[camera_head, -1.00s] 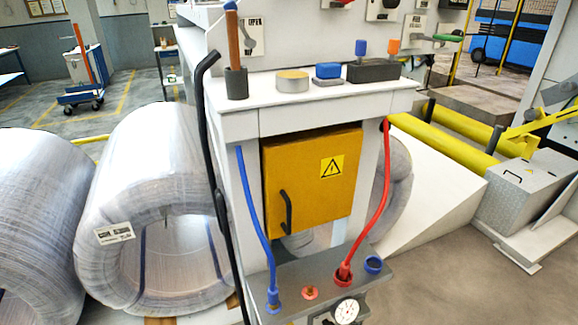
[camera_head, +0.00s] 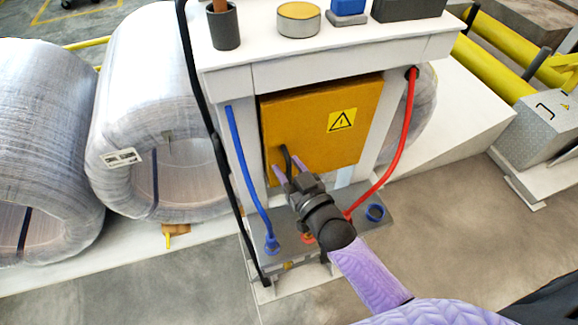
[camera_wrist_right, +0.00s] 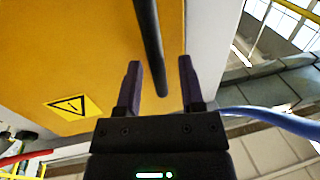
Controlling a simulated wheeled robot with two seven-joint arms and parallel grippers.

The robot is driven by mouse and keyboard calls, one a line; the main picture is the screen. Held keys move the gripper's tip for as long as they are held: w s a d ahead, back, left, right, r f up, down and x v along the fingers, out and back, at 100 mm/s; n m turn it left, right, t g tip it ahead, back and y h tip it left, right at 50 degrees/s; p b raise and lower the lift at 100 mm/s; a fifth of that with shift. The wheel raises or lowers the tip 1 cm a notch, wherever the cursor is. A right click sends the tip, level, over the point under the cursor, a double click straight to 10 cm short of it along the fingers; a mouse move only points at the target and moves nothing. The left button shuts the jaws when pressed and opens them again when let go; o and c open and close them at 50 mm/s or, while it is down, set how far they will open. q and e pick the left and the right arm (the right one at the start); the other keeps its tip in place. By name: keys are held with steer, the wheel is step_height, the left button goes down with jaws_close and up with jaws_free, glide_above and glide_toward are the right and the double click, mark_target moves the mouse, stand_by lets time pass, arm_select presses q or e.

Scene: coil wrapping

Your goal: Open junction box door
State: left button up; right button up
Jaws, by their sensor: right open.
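The yellow-orange junction box door (camera_head: 320,125) is shut under the white shelf and bears a black-and-yellow warning sign (camera_head: 342,120). Its dark bar handle (camera_head: 286,158) is near the door's lower left. My right gripper (camera_head: 287,168) is open at the handle. In the right wrist view the door (camera_wrist_right: 70,50) fills the upper left. The handle (camera_wrist_right: 150,45) runs down between the two open fingers of my right gripper (camera_wrist_right: 159,62), nearer the left finger. I cannot tell whether a finger touches it. My left gripper is not in view.
A blue hose (camera_head: 243,170) hangs left of the door and a red hose (camera_head: 405,130) hangs right of it. The white shelf (camera_head: 330,60) above carries a cup, a tin and blocks. Wrapped coils (camera_head: 150,110) stand at the left. Open floor (camera_head: 440,225) lies at the right.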

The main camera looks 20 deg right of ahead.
steer(key=shift+w, duration=0.15)
jaws_close()
stand_by(1.4)
